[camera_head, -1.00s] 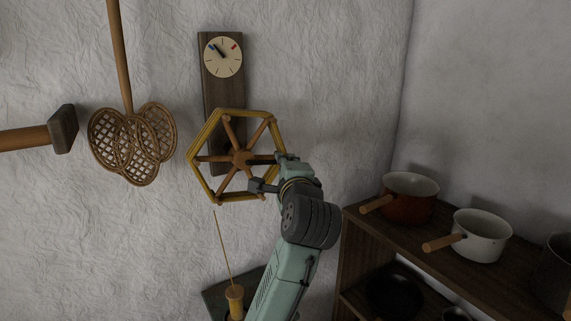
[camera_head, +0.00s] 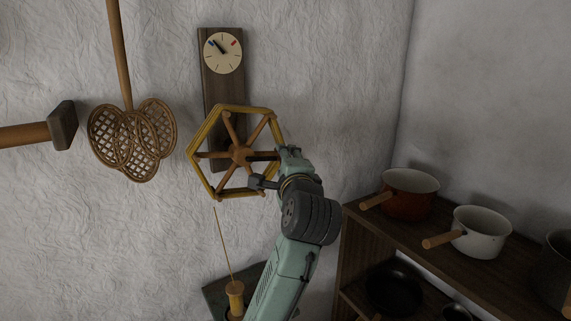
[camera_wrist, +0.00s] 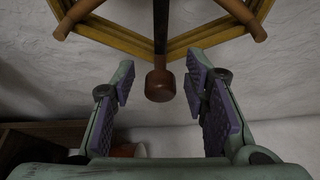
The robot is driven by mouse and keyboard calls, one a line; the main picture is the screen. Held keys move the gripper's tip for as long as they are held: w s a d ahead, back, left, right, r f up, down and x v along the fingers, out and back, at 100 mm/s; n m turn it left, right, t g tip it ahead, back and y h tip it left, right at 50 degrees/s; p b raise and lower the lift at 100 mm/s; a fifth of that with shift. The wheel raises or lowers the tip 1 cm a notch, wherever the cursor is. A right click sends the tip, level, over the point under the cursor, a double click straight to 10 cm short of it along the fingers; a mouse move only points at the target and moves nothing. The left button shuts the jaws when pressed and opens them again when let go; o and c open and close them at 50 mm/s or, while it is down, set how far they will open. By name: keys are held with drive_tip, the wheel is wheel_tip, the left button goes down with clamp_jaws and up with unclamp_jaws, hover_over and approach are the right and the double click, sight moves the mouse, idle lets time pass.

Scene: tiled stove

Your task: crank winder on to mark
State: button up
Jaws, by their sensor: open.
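The winder (camera_head: 238,155) is a wooden spoked wheel with yellow yarn wound in a hexagon, mounted on a dark board on the wall. Above it is a round pale dial (camera_head: 223,53) with a red mark, a blue mark and a dark hand pointing up and left, close to the blue mark. My gripper (camera_head: 270,168) is at the right side of the wheel. In the wrist view my gripper (camera_wrist: 159,92) is open, its purple-padded fingers on either side of a brown crank knob (camera_wrist: 160,84), with gaps on both sides. The knob is hidden in the head view.
A spool (camera_head: 235,297) stands below on a dark base, with yarn running up from it. A wooden shelf (camera_head: 352,230) at right holds an orange pot (camera_head: 412,200), a white pot (camera_head: 484,236) and other pans. Wicker beaters (camera_head: 133,142) hang at left.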

drive_tip(key=f+v, duration=0.1)
drive_tip(key=v, duration=1.1)
drive_tip(key=shift+r, duration=0.45)
